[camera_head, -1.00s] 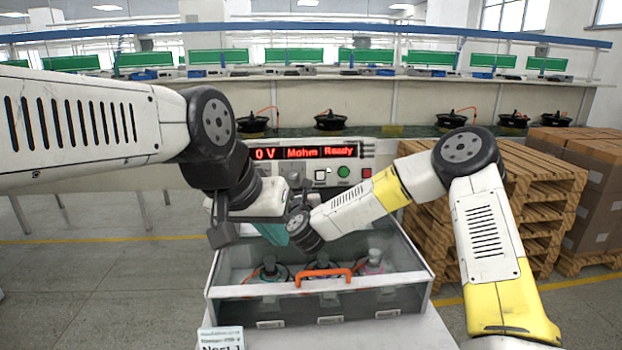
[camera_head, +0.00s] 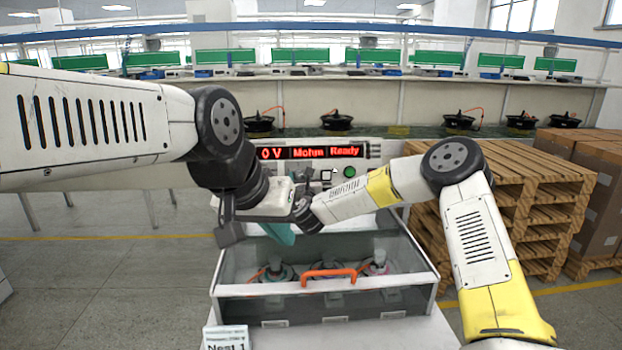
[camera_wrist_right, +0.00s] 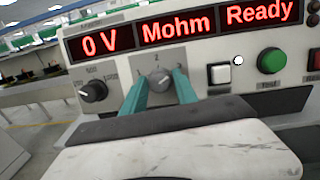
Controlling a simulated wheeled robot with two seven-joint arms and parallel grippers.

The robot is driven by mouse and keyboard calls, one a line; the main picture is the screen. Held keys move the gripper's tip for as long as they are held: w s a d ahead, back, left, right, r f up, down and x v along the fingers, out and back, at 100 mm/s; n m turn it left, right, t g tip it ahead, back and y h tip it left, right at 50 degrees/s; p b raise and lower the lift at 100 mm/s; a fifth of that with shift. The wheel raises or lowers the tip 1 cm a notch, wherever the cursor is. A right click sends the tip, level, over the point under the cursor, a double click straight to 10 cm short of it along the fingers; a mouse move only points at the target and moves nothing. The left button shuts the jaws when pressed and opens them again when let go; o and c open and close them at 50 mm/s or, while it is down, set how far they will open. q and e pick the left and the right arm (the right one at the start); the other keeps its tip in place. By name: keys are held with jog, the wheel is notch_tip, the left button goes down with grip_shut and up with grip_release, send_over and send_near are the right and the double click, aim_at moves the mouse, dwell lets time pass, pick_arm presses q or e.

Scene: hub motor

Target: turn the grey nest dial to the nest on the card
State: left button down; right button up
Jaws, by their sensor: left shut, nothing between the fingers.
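The grey nest dial (camera_wrist_right: 160,79) is on the tester panel in the right wrist view. A number 2 shows above it; its exact pointing is hard to read. The teal fingers of my right gripper (camera_wrist_right: 161,88) stand on either side of the dial; I cannot tell if they press on it. My left gripper (camera_head: 282,234) is shut and empty, pointing down above the clear-lidded box. The card (camera_head: 226,340) at the bottom of the head view reads "Nest 1".
The panel display (camera_wrist_right: 190,30) reads "0 V", "Mohm", "Ready". Left of the dial is a black knob (camera_wrist_right: 93,91); right are a white square button (camera_wrist_right: 220,74) and a green button (camera_wrist_right: 271,60). The box (camera_head: 222,310) has an orange handle (camera_head: 329,274). Pallets (camera_head: 535,190) stand at right.

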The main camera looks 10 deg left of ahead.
grip_shut()
